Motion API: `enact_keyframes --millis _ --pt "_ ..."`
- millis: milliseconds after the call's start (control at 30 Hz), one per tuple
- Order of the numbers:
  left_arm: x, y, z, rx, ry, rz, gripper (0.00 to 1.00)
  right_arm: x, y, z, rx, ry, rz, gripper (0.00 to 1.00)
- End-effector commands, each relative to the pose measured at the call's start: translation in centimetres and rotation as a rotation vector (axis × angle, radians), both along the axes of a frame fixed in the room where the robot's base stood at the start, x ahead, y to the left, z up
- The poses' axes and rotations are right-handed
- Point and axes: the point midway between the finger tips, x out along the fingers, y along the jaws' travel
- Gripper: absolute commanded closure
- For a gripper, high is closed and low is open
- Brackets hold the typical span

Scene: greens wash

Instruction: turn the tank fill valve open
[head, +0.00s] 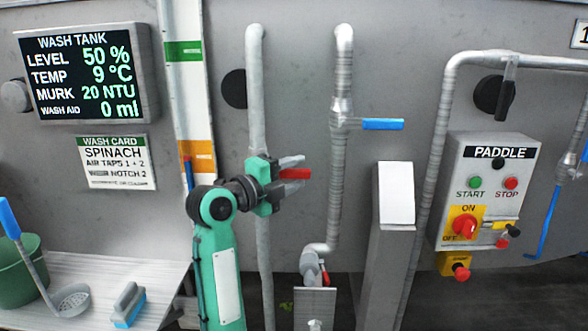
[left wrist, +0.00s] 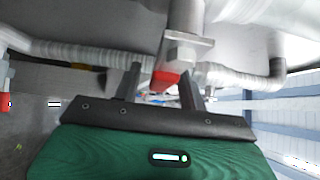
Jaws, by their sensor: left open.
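A red lever handle (head: 296,174) sits on the left vertical pipe (head: 257,110) and sticks out to the right, roughly level. A second pipe to its right carries a blue lever handle (head: 383,124), also level. I see no label telling which is the tank fill valve. My left gripper (head: 287,173) is at the red handle, open, with one finger above and one below it. In the left wrist view the red handle (left wrist: 166,79) shows between the two open fingers (left wrist: 160,88), and I cannot tell whether either touches it. My right gripper is not in view.
The wash tank display (head: 87,72) reads level 50 %. A grey post (head: 390,240) stands right of the pipes. The paddle control box (head: 485,190) is further right. A green bucket (head: 20,272) and a blue brush (head: 127,306) are on the bench at lower left.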

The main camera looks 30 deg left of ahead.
Motion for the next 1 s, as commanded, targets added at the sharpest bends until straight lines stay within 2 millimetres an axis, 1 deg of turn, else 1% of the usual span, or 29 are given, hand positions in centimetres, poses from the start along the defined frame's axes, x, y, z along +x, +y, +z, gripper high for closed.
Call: enact_keyframes --millis 100,333,367,400,467,500,533,567,833,1000 --pt "0.3 -0.1 0.0 0.001 -0.001 0.000 0.58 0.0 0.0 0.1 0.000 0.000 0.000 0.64" --pt "0.3 -0.1 0.0 0.001 0.000 0.000 0.58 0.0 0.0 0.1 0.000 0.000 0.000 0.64" --pt "0.3 -0.1 0.0 0.001 0.000 0.000 0.64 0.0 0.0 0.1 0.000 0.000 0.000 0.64" --pt "0.3 -0.1 0.0 0.001 0.000 0.000 0.72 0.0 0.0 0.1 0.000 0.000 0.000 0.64" --pt "0.3 -0.1 0.0 0.001 0.000 0.000 0.84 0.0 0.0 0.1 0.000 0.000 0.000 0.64" --pt "0.3 -0.1 0.0 0.001 0.000 0.000 0.92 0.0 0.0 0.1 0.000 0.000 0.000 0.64" --pt "0.3 -0.1 0.0 0.001 0.000 0.000 0.97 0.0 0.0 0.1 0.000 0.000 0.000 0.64" --pt "0.3 -0.1 0.0 0.001 0.000 0.000 1.00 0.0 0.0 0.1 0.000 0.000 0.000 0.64" --pt "0.4 -0.1 -0.1 -0.004 -0.003 0.001 1.00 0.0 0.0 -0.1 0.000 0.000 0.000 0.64" --pt "1.1 0.0 -0.1 -0.027 -0.017 0.001 1.00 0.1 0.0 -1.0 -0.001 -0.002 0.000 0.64"
